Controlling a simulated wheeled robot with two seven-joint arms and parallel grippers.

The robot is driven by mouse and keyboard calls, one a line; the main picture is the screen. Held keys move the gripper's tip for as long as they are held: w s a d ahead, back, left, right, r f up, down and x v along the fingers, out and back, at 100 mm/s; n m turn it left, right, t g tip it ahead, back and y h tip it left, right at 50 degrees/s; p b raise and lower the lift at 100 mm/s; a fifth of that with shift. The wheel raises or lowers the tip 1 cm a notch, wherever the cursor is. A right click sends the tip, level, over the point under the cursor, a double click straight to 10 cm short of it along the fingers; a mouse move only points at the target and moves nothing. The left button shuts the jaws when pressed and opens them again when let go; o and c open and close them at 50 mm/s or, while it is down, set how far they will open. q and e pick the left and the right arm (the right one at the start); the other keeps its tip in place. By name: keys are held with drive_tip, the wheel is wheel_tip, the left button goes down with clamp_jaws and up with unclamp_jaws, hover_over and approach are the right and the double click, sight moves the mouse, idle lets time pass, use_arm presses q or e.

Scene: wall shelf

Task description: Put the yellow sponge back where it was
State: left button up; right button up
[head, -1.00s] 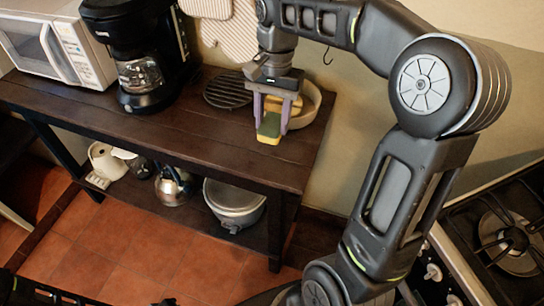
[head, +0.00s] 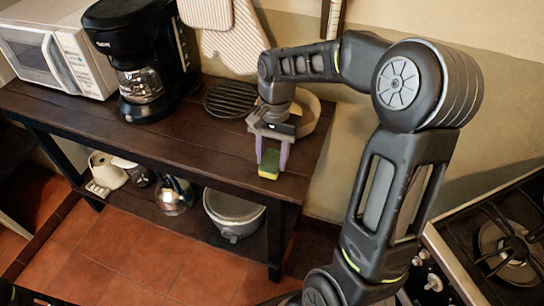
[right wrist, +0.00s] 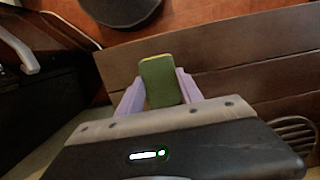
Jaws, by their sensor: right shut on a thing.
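The yellow sponge (head: 268,172) has a green top face and a yellow edge. It is between the two purple fingers of my right gripper (head: 271,164), near the front edge of the dark wooden table (head: 180,128). In the right wrist view the sponge (right wrist: 160,82) shows its green face between the fingers of my right gripper (right wrist: 158,92), which is shut on it. I cannot tell whether the sponge touches the tabletop. My left gripper is out of view.
A pale round bowl (head: 309,113) stands behind my right gripper, partly hidden. A round black rack (head: 230,99) lies left of it. A coffee maker (head: 140,65) and microwave (head: 62,55) are further left. A stove (head: 505,240) is at right. The tabletop's front middle is clear.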

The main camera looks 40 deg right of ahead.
sight(274, 155)
drive_tip(key=shift+f, duration=0.2)
drive_tip(key=shift+f, duration=0.2)
drive_tip(key=o, duration=1.3)
drive_tip(key=shift+r, duration=0.15)
drive_tip(key=shift+w+d+r+p, duration=0.2)
drive_tip(key=shift+d+r+p, duration=0.05)
drive_tip(key=shift+r, duration=1.75)
drive_tip(key=shift+w+d+r+p, duration=0.15)
drive_tip(key=shift+d+r+p, duration=0.1)
drive_tip(key=shift+r, duration=1.75)
drive_tip(key=shift+w+d+r+p, duration=0.2)
drive_tip(key=shift+d+r, duration=0.05)
drive_tip(key=shift+r, duration=1.75)
